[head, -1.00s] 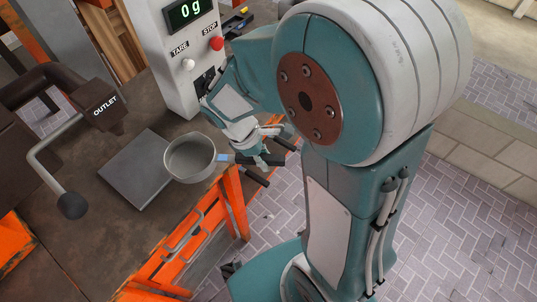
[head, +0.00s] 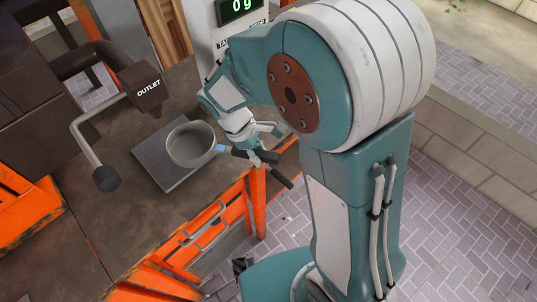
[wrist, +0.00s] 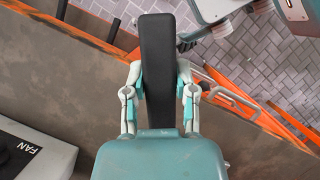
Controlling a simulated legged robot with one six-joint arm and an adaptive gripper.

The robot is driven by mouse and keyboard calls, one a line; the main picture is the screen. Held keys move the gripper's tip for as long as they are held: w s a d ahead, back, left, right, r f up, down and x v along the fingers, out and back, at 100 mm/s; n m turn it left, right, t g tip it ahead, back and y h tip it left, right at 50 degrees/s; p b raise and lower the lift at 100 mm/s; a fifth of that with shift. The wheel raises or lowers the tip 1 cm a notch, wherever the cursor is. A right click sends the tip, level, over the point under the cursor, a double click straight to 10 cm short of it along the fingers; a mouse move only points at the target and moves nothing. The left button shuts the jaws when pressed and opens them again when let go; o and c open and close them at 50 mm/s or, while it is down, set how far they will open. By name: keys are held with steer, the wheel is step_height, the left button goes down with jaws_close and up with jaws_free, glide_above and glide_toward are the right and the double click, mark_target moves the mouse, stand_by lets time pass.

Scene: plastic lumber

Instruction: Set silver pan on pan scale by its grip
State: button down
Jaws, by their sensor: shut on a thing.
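The silver pan (head: 190,146) is a round, grey, open-topped pan, held level with its grip side to the right. It appears over the flat grey plate of the pan scale (head: 152,157), covering much of its upper right part. Whether it touches the plate cannot be told. The display (head: 236,9) reads 0 g. In the wrist view, a dark bar lies between the finger linkages (wrist: 158,70); the pan's bowl does not show there.
A brown outlet (head: 146,88) and a grey lever with a dark knob (head: 106,178) stand left of the plate. The orange bench edge (head: 232,203) with a grey handle is in front. Bare brown tabletop (head: 95,225) lies nearer, left of that edge.

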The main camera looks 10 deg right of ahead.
mark_target(230, 150)
steer(key=shift+w+a+f, duration=0.1)
steer(key=shift+w+a, duration=0.45)
steer(key=shift+a, duration=0.4)
steer(key=shift+w+a+f, duration=0.1)
steer(key=shift+w+a, duration=0.4)
steer(key=shift+a, duration=0.5)
steer(key=shift+w+a+f, duration=0.1)
steer(key=shift+w+a, duration=0.45)
steer(key=shift+a, duration=0.4)
steer(key=shift+f, duration=1.2)
steer(key=shift+c, duration=1.7)
jaws_free()
step_height(230, 150, up, 10)
steer(key=shift+a+f, duration=0.1)
